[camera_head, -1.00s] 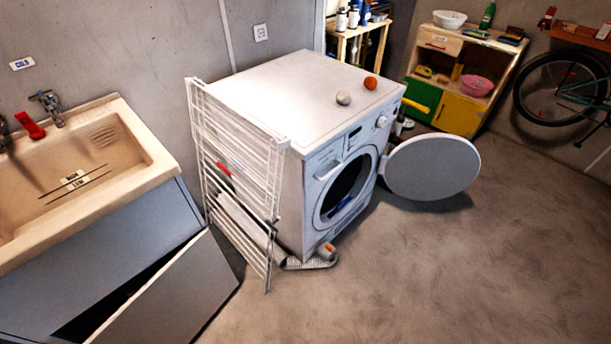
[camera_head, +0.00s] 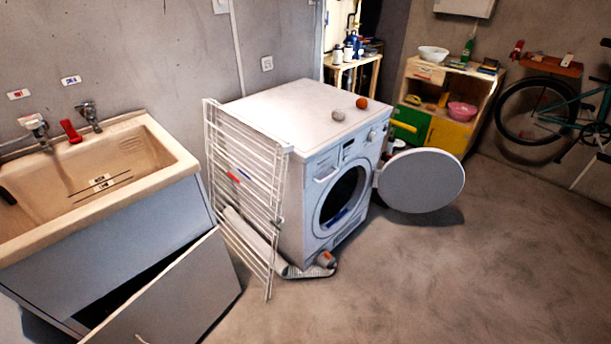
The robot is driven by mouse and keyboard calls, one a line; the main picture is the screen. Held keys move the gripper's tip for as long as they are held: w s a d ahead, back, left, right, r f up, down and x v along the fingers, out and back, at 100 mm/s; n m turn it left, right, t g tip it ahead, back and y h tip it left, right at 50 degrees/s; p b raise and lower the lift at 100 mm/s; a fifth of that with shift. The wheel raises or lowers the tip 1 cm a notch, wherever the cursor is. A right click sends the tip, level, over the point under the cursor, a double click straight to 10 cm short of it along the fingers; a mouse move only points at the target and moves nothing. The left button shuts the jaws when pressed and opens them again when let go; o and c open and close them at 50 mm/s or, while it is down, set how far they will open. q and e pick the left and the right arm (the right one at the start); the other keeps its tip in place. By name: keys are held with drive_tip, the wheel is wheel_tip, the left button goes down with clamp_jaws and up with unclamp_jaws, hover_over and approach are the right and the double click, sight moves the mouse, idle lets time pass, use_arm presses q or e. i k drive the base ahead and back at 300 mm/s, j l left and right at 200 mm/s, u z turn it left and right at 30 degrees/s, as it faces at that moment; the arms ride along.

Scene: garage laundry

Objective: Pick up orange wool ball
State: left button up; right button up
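The orange wool ball (camera_head: 362,103) sits on top of the white washing machine (camera_head: 290,112), near its right back part. A grey-white ball (camera_head: 338,115) lies on the same top, a little to the left and nearer.
A white drying rack (camera_head: 243,180) leans against the machine's left side. A sink (camera_head: 95,180) with an open cabinet door (camera_head: 176,292) stands at the left. A toy kitchen (camera_head: 447,134) and a bicycle (camera_head: 560,105) are at the back right. The floor at right is clear.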

sight(362, 103)
drive_tip(key=i+l, duration=0.35)
drive_tip(key=l, duration=0.15)
drive_tip(key=i+l+z, duration=0.1)
drive_tip(key=i+l, duration=0.25)
drive_tip(key=l, duration=0.15)
drive_tip(key=i+l+z, duration=0.1)
drive_tip(key=i+l, duration=0.25)
drive_tip(key=l, duration=0.15)
